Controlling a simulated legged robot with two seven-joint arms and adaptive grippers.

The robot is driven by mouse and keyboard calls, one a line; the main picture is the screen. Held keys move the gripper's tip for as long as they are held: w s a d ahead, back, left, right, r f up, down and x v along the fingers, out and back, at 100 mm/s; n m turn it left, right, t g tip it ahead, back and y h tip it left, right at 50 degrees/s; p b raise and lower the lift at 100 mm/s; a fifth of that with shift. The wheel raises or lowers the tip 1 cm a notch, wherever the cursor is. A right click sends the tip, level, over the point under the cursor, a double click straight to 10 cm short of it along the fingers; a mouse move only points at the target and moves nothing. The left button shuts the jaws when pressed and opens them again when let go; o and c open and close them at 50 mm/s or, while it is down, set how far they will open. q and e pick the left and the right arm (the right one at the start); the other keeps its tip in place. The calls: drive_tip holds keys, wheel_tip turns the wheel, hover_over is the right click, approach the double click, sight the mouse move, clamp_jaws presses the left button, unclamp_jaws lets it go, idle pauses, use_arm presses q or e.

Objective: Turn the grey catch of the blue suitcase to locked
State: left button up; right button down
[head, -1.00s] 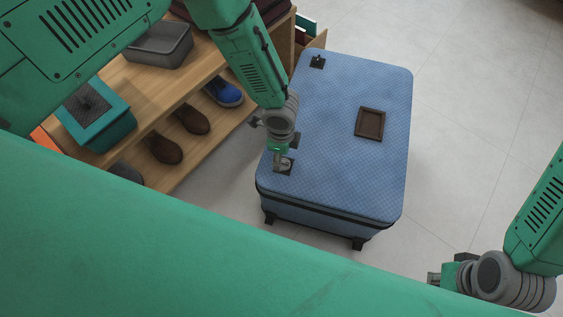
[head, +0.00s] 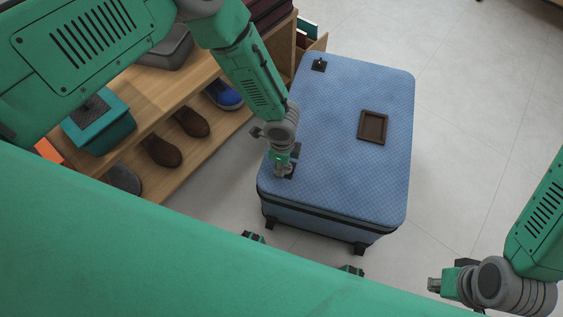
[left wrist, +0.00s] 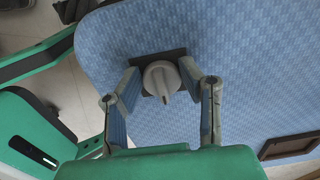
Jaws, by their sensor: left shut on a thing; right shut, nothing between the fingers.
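The blue suitcase (head: 345,165) lies flat on the floor, its lid up; it also fills much of the left wrist view (left wrist: 240,60). The grey catch (left wrist: 162,78) is a round knob with a raised grip on a dark square plate (left wrist: 178,55) near the suitcase's edge. My left gripper (head: 283,173) is over the lid's near left corner, mostly hiding the catch in the head view. Its fingers (left wrist: 164,82) are shut on the catch from both sides. My right gripper (head: 436,285) is shut and empty, off the suitcase at lower right.
A dark frame-like patch (head: 373,127) and a second small fitting (head: 318,65) are on the lid. A wooden shelf (head: 206,136) with shoes and a teal box (head: 105,128) stands close on the left. The floor (head: 470,130) at right is clear.

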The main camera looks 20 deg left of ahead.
use_arm(q)
drive_tip(key=shift+w+a+f+m, duration=0.1)
drive_tip(key=shift+a+m, duration=0.2)
drive_tip(key=shift+a, duration=0.15)
drive_tip(key=shift+w+m+b, duration=0.15)
drive_tip(key=shift+m+b, duration=0.2)
drive_tip(key=shift+m, duration=0.55)
drive_tip(key=m, duration=0.2)
drive_tip(key=shift+w+m+b, duration=0.15)
drive_tip(key=shift+m+b, duration=0.15)
drive_tip(key=m, duration=0.3)
drive_tip(key=shift+w+d+m+b, duration=0.2)
drive_tip(key=shift+m+b, duration=0.1)
drive_tip(key=shift+b, duration=0.05)
drive_tip(key=m, duration=0.7)
drive_tip(key=shift+w+d+b, duration=0.25)
drive_tip(key=shift+d+b, duration=0.1)
drive_tip(key=shift+d+m, duration=0.2)
drive_tip(key=shift+m, duration=0.9)
drive_tip(key=shift+c, duration=0.3)
drive_tip(key=shift+s+d, duration=0.1)
drive_tip(key=shift+s, duration=0.15)
